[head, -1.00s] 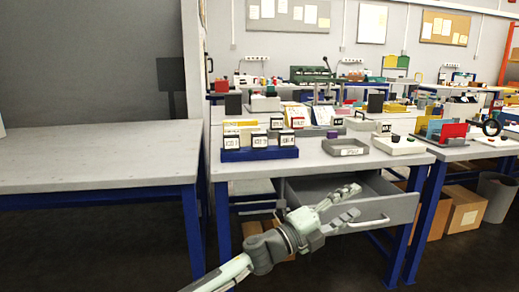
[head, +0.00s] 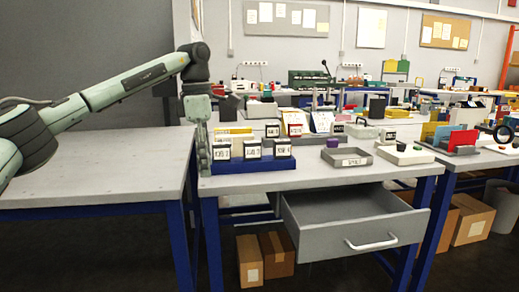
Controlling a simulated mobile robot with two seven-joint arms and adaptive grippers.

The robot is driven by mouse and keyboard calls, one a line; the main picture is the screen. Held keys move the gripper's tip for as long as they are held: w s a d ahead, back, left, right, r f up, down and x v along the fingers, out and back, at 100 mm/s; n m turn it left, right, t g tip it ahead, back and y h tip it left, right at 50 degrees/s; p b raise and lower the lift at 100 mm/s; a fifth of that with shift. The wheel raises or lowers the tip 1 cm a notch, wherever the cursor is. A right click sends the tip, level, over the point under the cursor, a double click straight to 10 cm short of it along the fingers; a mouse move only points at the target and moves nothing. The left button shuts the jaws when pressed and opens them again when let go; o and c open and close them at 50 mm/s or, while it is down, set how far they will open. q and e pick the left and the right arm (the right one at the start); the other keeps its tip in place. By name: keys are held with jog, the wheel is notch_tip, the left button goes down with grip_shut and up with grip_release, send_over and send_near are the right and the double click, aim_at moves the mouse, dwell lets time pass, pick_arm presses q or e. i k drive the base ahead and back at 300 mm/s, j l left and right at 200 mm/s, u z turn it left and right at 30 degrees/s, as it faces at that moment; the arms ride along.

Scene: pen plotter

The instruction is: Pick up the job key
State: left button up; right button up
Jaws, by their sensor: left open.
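A blue rack (head: 250,165) stands at the front left of the workbench and holds several dark blocks with white labels. The front ones are a left block (head: 222,151), a middle block (head: 252,148) and a right block (head: 282,147). The labels are too small to read surely, so I cannot tell which is the job key. My left gripper (head: 203,163) points down at the rack's left end, close to the left block. It is open and holds nothing visible. Whether it touches the rack cannot be told. My right gripper is not in view.
A grey drawer (head: 347,238) hangs open below the bench top. A shallow grey tray (head: 347,158) and a white box with buttons (head: 404,154) stand right of the rack. A bare table (head: 90,180) is at the left. Cartons (head: 277,254) stand below the bench.

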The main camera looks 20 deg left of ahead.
aim_at(252, 150)
jog(key=i, duration=1.2)
